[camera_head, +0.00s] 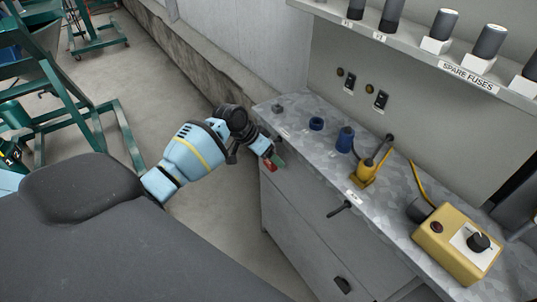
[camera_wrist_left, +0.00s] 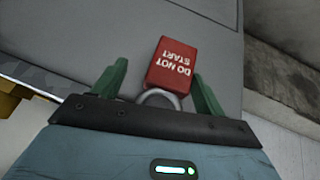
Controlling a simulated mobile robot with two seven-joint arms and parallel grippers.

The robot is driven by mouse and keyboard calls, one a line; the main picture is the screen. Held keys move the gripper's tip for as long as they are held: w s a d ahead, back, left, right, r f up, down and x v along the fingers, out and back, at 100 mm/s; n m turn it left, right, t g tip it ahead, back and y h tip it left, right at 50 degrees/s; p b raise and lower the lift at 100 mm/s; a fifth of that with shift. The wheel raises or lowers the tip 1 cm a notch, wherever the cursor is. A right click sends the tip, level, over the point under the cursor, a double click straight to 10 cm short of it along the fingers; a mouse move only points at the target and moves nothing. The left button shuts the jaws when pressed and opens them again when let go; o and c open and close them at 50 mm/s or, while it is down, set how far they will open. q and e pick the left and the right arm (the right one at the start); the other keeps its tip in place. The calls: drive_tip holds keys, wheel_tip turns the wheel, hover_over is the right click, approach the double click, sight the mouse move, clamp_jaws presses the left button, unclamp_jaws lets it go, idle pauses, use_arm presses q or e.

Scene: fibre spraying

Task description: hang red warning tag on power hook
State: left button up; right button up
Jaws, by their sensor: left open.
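The red warning tag (camera_wrist_left: 173,63) reads "DO NOT START", upside down in the left wrist view. A silver loop (camera_wrist_left: 160,97) shows at its end nearest the palm. The tag also shows as a small red patch (camera_head: 270,164) in the head view, by the cabinet's far front corner. My left gripper (camera_wrist_left: 160,80) is open, with its green fingers either side of the tag; a gap shows on the left. I cannot tell whether the right finger touches it. My right gripper is not in view.
A fuse shelf (camera_head: 425,62) overhangs the back. Open floor (camera_head: 225,203) lies left of the cabinet.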

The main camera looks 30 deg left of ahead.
use_arm(q)
drive_tip(key=p+v, duration=0.1)
drive_tip(key=v, duration=0.7)
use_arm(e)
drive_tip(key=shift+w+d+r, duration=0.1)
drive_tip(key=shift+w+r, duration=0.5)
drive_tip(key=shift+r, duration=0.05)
use_arm(q)
drive_tip(key=shift+f, duration=0.1)
drive_tip(key=s+d+f+n+t+y+p, duration=0.1)
drive_tip(key=s+d+f, duration=0.3)
drive_tip(key=s+f, duration=0.4)
drive_tip(key=s+d+f, duration=0.5)
drive_tip(key=s+f, duration=0.2)
drive_tip(key=f, duration=0.3)
drive_tip(key=s+d+t, duration=0.1)
drive_tip(key=s+d, duration=0.2)
drive_tip(key=s, duration=0.7)
drive_tip(key=s+d+f+t+y+p, duration=0.1)
drive_tip(key=s+d, duration=0.3)
drive_tip(key=s, duration=0.7)
drive_tip(key=shift+s+n+t, duration=0.25)
drive_tip(key=shift+n+t, duration=0.15)
drive_tip(key=shift+t, duration=0.1)
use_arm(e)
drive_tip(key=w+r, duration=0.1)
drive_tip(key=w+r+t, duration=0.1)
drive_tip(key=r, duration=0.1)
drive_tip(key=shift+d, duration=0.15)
